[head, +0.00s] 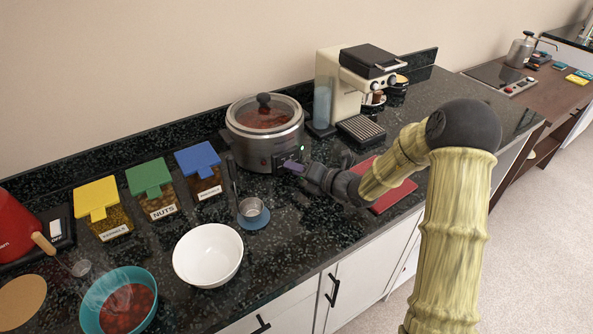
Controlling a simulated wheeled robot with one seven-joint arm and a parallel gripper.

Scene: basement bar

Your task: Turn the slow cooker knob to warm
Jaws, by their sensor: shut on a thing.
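The slow cooker (251,146) is a round steel pot with a clear lid and dark lid knob. It stands on the dark speckled counter near the back wall, with reddish food showing under the lid. Its control panel is at the front, with a small green light beside my gripper. The knob's setting cannot be read.
A coffee machine (349,84) stands right of the cooker, with a red board (387,190) under my arm.

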